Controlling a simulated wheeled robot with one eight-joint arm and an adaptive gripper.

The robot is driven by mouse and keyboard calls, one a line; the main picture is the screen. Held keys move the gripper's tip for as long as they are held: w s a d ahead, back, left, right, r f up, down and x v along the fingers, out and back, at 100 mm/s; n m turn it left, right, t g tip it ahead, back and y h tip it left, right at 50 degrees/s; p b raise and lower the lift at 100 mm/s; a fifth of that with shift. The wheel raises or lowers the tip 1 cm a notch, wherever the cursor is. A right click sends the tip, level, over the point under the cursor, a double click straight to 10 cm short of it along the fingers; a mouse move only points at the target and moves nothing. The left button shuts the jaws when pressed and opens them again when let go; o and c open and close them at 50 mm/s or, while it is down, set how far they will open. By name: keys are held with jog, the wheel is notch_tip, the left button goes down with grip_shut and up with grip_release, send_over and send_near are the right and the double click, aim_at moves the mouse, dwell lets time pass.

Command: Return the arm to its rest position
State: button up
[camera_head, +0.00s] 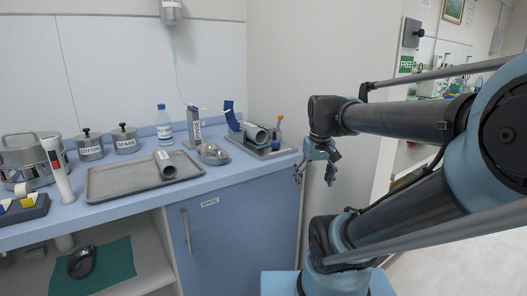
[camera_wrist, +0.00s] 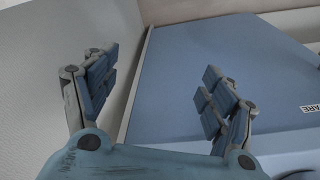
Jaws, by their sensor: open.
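My gripper (camera_head: 331,172) hangs at the end of my arm in the head view, just off the right end of the blue counter, pointing down. In the wrist view my gripper (camera_wrist: 155,85) is open, its two blue-padded fingers wide apart with nothing between them. Behind the fingers lies a plain blue surface (camera_wrist: 175,60), with a white label at the right edge of that view. My arm reaches in from the right and is bent at an elbow near the counter's end. The fingers touch nothing that I can see.
The blue counter (camera_head: 130,181) holds a large metal tray (camera_head: 112,184) with a grey cylinder (camera_head: 165,165). A smaller tray with cylinders (camera_head: 257,135) stands near the counter's right end, close to my gripper. A wall panel (camera_head: 285,60) rises behind. Open floor lies at the lower right.

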jog(key=s+d+f+m, duration=0.1)
jog(key=s+d+f, duration=0.1)
jog(key=s+f, duration=0.4)
notch_tip(320, 180, down, 4)
jog(key=shift+s+d+r+m, duration=0.15)
jog(key=shift+s+d+m, duration=0.1)
jog(key=shift+s+m, duration=0.1)
jog(key=shift+w+f, duration=0.2)
jog(key=shift+w, duration=0.2)
dwell(0.4)
